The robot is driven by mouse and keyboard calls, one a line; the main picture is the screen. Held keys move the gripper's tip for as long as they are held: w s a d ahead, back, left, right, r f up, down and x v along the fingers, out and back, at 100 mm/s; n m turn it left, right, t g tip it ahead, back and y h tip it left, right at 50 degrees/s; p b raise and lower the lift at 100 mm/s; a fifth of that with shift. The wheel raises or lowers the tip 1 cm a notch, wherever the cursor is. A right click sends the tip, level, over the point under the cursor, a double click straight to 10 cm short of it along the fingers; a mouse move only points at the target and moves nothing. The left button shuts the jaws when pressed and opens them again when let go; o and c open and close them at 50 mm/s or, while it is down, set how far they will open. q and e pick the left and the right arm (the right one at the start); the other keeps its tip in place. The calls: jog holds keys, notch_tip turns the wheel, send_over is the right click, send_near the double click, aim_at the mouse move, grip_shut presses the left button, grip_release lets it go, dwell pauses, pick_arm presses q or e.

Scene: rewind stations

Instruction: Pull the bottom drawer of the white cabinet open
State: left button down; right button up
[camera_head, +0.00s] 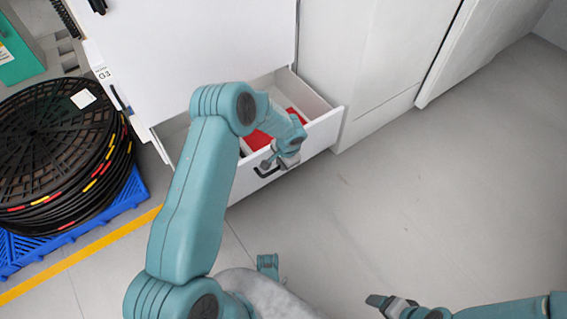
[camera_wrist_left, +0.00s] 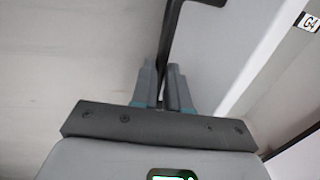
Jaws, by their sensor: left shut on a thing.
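The white cabinet (camera_head: 200,45) stands at the top of the head view. Its bottom drawer (camera_head: 325,128) is pulled part way out, and something red (camera_head: 285,125) lies inside it. The drawer's dark handle (camera_head: 267,172) is on its front face. My left gripper (camera_head: 272,163) is at that handle; in the left wrist view its fingers (camera_wrist_left: 168,88) are shut on the dark handle bar (camera_wrist_left: 172,40). My left arm hides part of the drawer and its front. My right gripper (camera_head: 377,301) is low in the head view, away from the cabinet; its jaws are too small to judge.
Black reels (camera_head: 50,150) with red and yellow marks are stacked on a blue pallet (camera_head: 125,205) at the left. A yellow floor line (camera_head: 80,257) runs beside it. More white cabinets (camera_head: 375,50) stand to the right. The grey floor (camera_head: 460,180) at the right is clear.

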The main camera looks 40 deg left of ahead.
dwell(0.3)
pick_arm(q)
jog(key=c, duration=1.1)
grip_release()
pick_arm(e)
jog(key=shift+a, duration=0.1)
pick_arm(q)
jog(key=d+r+p, duration=0.1)
jog(key=r+p, duration=0.1)
jog(key=r, duration=0.3)
jog(key=d+r+p, duration=0.1)
jog(key=r+p, duration=0.1)
jog(key=r, duration=0.3)
jog(key=s+d+r+p, duration=0.1)
jog(key=r, duration=0.5)
jog(key=shift+p, duration=0.4)
pick_arm(e)
jog(key=shift+g, duration=0.3)
jog(key=r, duration=0.1)
jog(key=s+r, duration=0.1)
jog(key=r, duration=0.1)
jog(key=a+r, duration=0.1)
jog(key=r, duration=0.1)
jog(key=shift+s+r, duration=0.15)
